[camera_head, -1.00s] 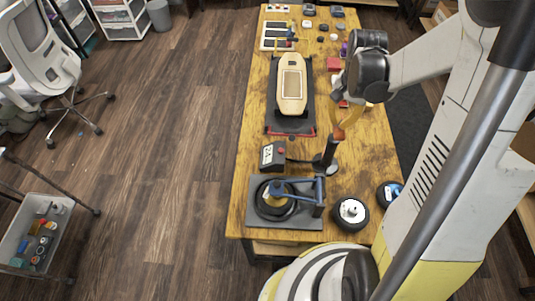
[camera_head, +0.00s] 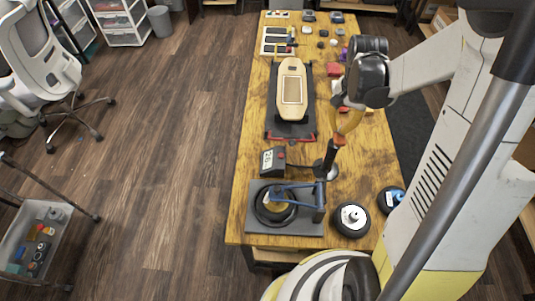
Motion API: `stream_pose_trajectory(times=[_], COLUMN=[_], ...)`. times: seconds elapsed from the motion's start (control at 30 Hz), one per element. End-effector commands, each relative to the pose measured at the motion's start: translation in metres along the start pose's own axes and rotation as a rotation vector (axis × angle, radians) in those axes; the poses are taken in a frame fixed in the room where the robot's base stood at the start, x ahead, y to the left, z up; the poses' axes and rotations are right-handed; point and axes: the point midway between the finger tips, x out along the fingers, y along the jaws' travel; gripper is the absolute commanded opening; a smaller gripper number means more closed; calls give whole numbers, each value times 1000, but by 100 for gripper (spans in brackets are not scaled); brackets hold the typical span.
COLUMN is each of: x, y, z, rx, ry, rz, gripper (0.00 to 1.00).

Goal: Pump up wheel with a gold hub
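The wheel with a gold hub (camera_head: 276,198) lies flat on a dark grey stand (camera_head: 257,228) at the near end of the table. A blue frame (camera_head: 299,187) reaches over the wheel from the right. A dark box with a white display (camera_head: 267,157) and a red button stands just behind it; I cannot read the display surely. A black upright handle (camera_head: 331,156) with an orange top stands over a round dark base to the right. My gripper (camera_head: 342,133), with yellowish fingers, points down at the handle's top. Whether it grips the handle is too small to tell.
A wheel with a white hub (camera_head: 351,218) and a wheel with a blue hub (camera_head: 391,197) lie right of the stand. Small parts and trays crowd the far end. The table's left strip is mostly clear.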

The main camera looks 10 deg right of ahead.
Motion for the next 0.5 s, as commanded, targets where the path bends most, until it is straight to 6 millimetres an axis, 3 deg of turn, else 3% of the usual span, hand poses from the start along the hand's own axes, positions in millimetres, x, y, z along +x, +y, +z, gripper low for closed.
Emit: stream_pose_trajectory(times=[0.5], x=[-60], y=[0], z=[0], rx=[0], ry=[0], rz=[0], gripper=[0])
